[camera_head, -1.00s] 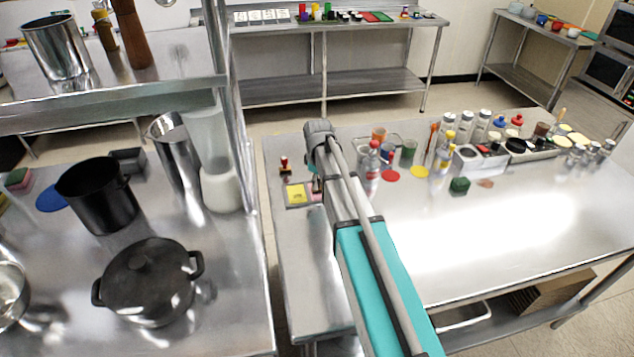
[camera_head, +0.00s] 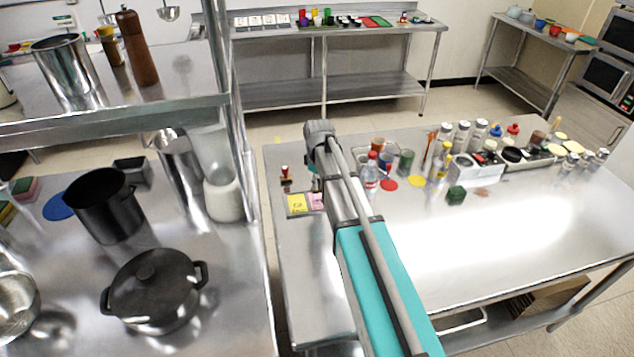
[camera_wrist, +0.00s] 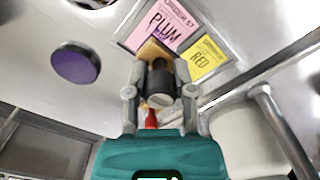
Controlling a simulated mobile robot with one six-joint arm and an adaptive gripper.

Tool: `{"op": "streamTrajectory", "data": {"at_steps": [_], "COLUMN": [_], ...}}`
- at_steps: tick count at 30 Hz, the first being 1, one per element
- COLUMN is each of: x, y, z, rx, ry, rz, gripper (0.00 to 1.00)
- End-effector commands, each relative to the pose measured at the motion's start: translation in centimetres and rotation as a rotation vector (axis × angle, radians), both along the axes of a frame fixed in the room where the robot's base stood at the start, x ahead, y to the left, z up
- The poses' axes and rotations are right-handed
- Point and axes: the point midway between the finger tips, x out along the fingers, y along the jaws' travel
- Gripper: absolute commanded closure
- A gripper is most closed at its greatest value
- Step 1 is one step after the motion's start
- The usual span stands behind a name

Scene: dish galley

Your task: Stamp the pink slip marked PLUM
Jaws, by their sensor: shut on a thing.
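The pink slip marked PLUM (camera_wrist: 165,24) lies at the top of the wrist view; in the head view the pink slip (camera_head: 316,200) shows partly beside my arm. A yellow slip marked RED (camera_wrist: 206,58) lies next to it. My gripper (camera_wrist: 160,92) is shut on a stamp (camera_wrist: 158,70) with a dark round handle. A tan part at its far end overlaps the pink slip's near edge in the picture; I cannot tell whether it touches. A purple disc (camera_wrist: 76,64) lies left of the slips.
A red-handled stamp (camera_head: 285,173) stands behind the yellow slip. The table's front right is clear. A shelf unit with pots (camera_head: 155,290) stands at left.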

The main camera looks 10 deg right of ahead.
Motion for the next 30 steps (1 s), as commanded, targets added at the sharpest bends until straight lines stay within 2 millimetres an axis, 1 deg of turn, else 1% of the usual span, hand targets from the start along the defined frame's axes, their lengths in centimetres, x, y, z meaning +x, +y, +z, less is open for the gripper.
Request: {"op": "streamTrajectory", "data": {"at_steps": [1,12,30], "x": [0.0,0.0,0.0], "y": [0.0,0.0,0.0], "z": [0.6,2.5,2.6], "rx": [0.000,0.000,0.000], "ry": [0.000,0.000,0.000], "rz": [0.000,0.000,0.000], "gripper": [0.98,0.98,0.98]}}
